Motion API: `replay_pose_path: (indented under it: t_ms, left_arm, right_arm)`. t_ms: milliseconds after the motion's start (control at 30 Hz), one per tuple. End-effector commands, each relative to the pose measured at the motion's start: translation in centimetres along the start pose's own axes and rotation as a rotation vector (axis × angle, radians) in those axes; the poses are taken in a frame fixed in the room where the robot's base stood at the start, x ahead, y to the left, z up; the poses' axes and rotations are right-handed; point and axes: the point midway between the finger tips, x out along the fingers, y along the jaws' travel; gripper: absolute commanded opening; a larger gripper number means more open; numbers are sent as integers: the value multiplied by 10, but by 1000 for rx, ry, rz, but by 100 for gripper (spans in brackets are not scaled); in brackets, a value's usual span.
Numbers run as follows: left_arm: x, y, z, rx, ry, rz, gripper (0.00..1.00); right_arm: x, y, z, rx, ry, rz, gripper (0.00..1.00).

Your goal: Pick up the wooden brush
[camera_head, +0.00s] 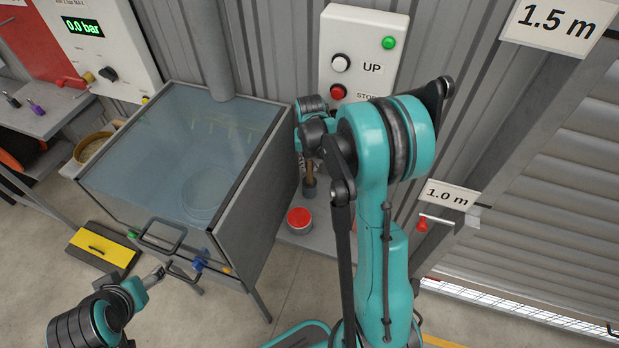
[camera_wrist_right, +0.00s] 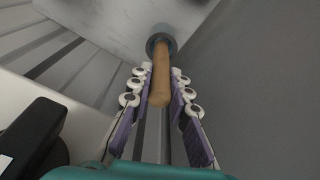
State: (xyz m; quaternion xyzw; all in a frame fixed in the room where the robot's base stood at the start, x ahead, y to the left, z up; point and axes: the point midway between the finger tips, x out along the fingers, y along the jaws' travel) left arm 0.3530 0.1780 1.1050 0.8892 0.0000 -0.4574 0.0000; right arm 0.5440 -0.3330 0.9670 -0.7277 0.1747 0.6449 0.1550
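The wooden brush shows in the right wrist view as a tan rounded handle (camera_wrist_right: 161,82). Its far end goes into a round grey piece (camera_wrist_right: 161,45); I cannot tell whether this is the brush head or a holder. In the head view, a short brown length of the handle (camera_head: 309,172) stands upright below my right wrist. My right gripper (camera_wrist_right: 162,76) has its two purple-lined fingers on either side of the handle, with small gaps visible, so it looks open. My left gripper (camera_head: 155,273) is at the lower left, small and unclear, away from the brush.
A grey cabinet with a glass top (camera_head: 190,150) stands close left of the brush. A red-topped tin (camera_head: 299,220) sits below it. An UP/STOP control box (camera_head: 362,55) is on the wall behind. A shutter (camera_head: 550,200) is at right.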

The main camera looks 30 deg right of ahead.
Motion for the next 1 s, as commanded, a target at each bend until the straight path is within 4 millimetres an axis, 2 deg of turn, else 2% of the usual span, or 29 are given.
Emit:
replay_pose_path:
  t_ms: [367, 533, 667, 1000]
  left_arm:
    - [0, 0, 0, 0, 0, 0, 66]
    - [-5, 0, -3, 0, 0, 0, 66]
    - [-8, 0, -6, 0, 0, 0, 66]
    - [-21, 0, -15, 0, 0, 0, 66]
  right_arm:
    - [-1, 0, 0, 0, 0, 0, 0]
    - [-11, -1, 3, 0, 0, 0, 0]
    - [-28, -1, 1, 0, 0, 0, 0]
    - [-94, 0, -7, 0, 0, 0, 0]
